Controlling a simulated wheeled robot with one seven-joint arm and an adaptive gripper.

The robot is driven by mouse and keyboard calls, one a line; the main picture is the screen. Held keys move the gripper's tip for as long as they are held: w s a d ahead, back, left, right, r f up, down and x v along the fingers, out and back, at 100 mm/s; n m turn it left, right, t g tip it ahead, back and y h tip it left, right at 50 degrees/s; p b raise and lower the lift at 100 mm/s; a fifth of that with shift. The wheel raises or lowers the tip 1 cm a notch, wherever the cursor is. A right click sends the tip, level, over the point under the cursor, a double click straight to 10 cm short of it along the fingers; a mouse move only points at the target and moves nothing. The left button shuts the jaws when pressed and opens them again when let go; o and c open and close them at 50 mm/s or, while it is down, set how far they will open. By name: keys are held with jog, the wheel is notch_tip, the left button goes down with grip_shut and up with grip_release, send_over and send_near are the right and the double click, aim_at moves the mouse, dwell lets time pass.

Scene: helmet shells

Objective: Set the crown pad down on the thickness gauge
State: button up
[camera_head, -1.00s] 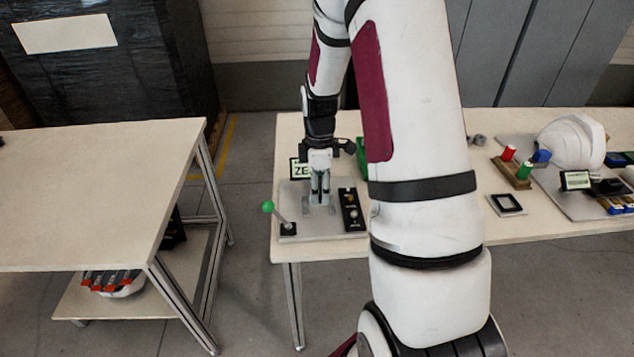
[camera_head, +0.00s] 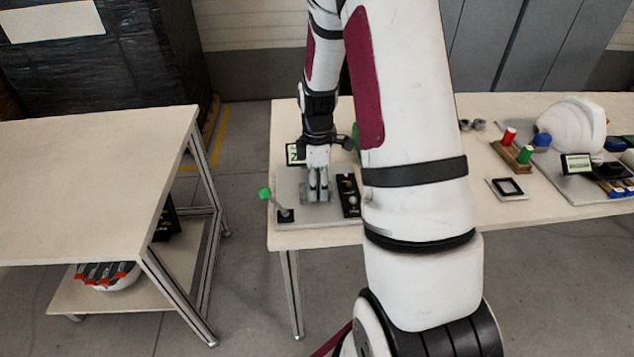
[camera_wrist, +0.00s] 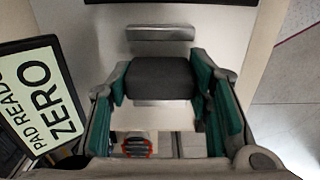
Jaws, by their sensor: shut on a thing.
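My gripper (camera_wrist: 158,88) is shut on the crown pad (camera_wrist: 160,78), a dark grey block between its green-lined fingers in the wrist view. In the head view my gripper (camera_head: 318,198) points down over the grey plate of the thickness gauge (camera_head: 292,210) on the far table. A metal piece (camera_wrist: 161,33) shows just beyond the pad in the wrist view, and another bright metal part lies below it. Whether the pad touches the gauge cannot be told. The gauge display (camera_wrist: 36,95) reads "PAD READS ZERO". In the head view the pad is too small to make out.
A lever with a green knob (camera_head: 264,193) stands at the plate's left, and a black panel (camera_head: 348,195) at its right. A black square frame (camera_head: 507,187), red and green cylinders and a white helmet shell (camera_head: 571,124) are further right.

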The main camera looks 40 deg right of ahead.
jog(key=shift+f, duration=0.5)
jog(key=o, duration=0.9)
notch_tip(320, 180, up, 11)
jog(key=shift+r, duration=0.55)
